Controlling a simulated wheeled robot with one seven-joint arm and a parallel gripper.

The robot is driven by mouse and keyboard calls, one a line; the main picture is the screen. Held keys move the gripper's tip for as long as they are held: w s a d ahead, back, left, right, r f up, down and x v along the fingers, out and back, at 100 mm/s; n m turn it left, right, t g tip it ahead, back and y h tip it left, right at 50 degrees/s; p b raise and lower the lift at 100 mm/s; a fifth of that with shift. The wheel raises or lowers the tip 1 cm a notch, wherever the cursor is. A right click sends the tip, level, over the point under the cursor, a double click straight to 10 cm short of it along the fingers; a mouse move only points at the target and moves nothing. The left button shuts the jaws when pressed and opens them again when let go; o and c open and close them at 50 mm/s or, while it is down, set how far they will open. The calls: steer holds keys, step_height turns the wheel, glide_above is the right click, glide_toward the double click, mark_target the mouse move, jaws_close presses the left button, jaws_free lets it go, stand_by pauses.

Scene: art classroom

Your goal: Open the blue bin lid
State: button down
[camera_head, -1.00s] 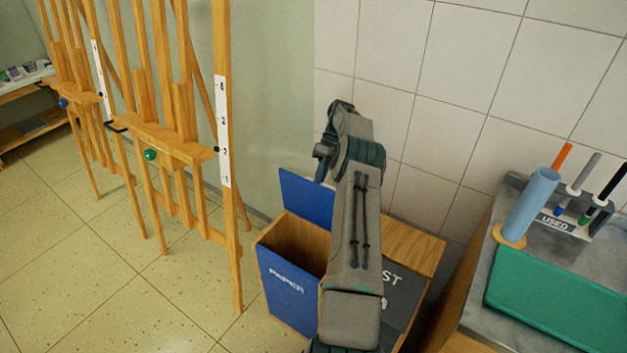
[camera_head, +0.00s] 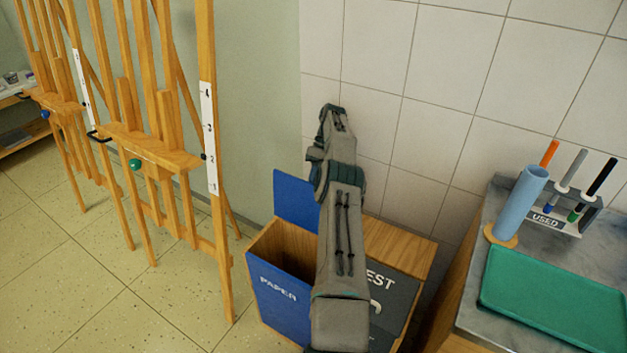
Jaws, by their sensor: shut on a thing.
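The blue lid (camera_head: 294,200) stands raised at the back of the blue bin marked PAPER (camera_head: 280,302). The bin's mouth is uncovered and its wooden inside shows. My arm reaches over the bin from the front and covers the right part of the lid and of the opening. My gripper is hidden behind my own arm, so neither its fingers nor any contact with the lid can be seen.
A grey bin (camera_head: 395,300) with partly hidden lettering adjoins on the right, under a wooden top (camera_head: 400,248). A counter on the right holds a green tray (camera_head: 555,300), a blue cylinder (camera_head: 522,205) and a marker holder (camera_head: 580,215). Wooden easels (camera_head: 150,150) stand left; open floor (camera_head: 110,300) lies before them.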

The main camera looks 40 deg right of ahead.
steer(key=shift+s+a+f, duration=0.1)
steer(key=shift+s+f, duration=0.05)
steer(key=shift+f, duration=0.4)
steer(key=c, duration=1.5)
jaws_free()
steer(key=shift+s+d+r+b, duration=0.1)
steer(key=shift+s+d+r, duration=0.75)
steer(key=shift+s+r, duration=0.95)
steer(key=shift+s+d+r+b, duration=0.15)
steer(key=shift+s+d+r, duration=0.7)
steer(key=shift+s+r, duration=0.95)
steer(key=shift+s+d+r+b, duration=0.1)
steer(key=shift+s+d+r, duration=0.75)
steer(key=shift+s+r, duration=0.95)
steer(key=shift+w+r, duration=0.25)
